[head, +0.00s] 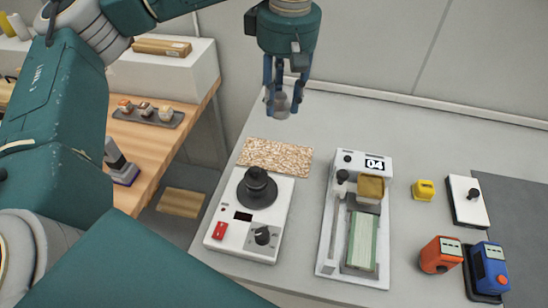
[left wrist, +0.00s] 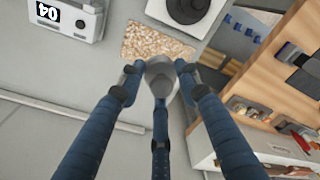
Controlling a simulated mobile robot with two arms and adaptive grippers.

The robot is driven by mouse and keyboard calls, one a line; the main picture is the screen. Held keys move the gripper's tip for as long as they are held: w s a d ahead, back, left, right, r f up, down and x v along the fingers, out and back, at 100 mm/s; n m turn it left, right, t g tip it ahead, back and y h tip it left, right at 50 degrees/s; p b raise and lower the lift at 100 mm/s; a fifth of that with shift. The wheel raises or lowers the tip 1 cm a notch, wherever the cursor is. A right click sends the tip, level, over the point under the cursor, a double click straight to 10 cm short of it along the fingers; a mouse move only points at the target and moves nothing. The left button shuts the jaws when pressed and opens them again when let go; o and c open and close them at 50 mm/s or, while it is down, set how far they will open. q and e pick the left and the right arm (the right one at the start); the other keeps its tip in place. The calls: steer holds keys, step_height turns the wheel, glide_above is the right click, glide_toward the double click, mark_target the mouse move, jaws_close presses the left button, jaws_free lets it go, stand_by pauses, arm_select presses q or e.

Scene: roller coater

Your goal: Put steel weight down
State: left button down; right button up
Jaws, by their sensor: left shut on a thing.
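My left gripper (head: 282,92) points down over the far part of the grey table (head: 330,120) in the head view. Its dark blue fingers are shut around a small grey steel weight (head: 281,105). The left wrist view shows the weight (left wrist: 159,76) between the three fingers (left wrist: 158,84), with the speckled tan mat (left wrist: 152,42) partly behind it. In the head view the weight appears above and beyond the mat (head: 275,157); its exact height over the table is hard to tell. My right gripper is not in view.
A white device with a black round top (head: 280,210) stands just in front of the mat. A white machine showing 04 (head: 328,235) is to its right. Farther right are a yellow block (head: 424,190), an orange device (head: 440,255) and a blue device (head: 490,268). Bare table lies beyond them.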

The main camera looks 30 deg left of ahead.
arm_select(q)
steer(key=w+a+n, duration=0.2)
steer(key=w+n, duration=0.2)
steer(key=n, duration=0.3)
steer(key=n+g+p, duration=0.1)
steer(key=n+p, duration=0.1)
glide_above(275, 156)
steer(key=f, duration=1.4)
steer(key=shift+w+d+f, duration=0.15)
steer(key=shift+w+f, duration=0.05)
steer(key=shift+f, duration=0.2)
step_height(275, 156, down, 5)
steer(key=shift+r+p, duration=0.1)
steer(key=shift+p, duration=0.7)
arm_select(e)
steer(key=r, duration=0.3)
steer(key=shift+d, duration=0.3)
arm_select(q)
steer(key=shift+f, duration=0.2)
steer(key=shift+f+b, duration=0.15)
steer(key=shift+b, duration=0.15)
steer(key=c, duration=1.2)
jaws_free()
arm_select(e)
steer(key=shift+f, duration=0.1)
